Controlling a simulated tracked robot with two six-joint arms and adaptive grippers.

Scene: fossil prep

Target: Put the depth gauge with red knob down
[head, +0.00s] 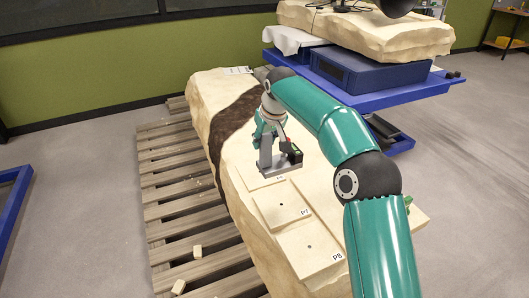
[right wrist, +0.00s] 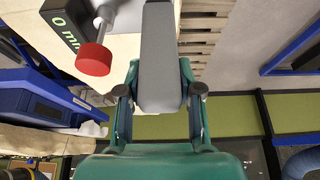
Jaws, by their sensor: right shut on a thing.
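The depth gauge (head: 280,163) has a grey body, a dark box and a flat base. My left gripper is not in view.
A long pale stone block (head: 232,178) with a dark brown band (head: 233,125) lies on a wooden pallet (head: 170,190). Plates marked P7 (head: 281,208) and P8 (head: 312,243) lie on its near end. A blue cart (head: 415,93) with another slab stands behind right.

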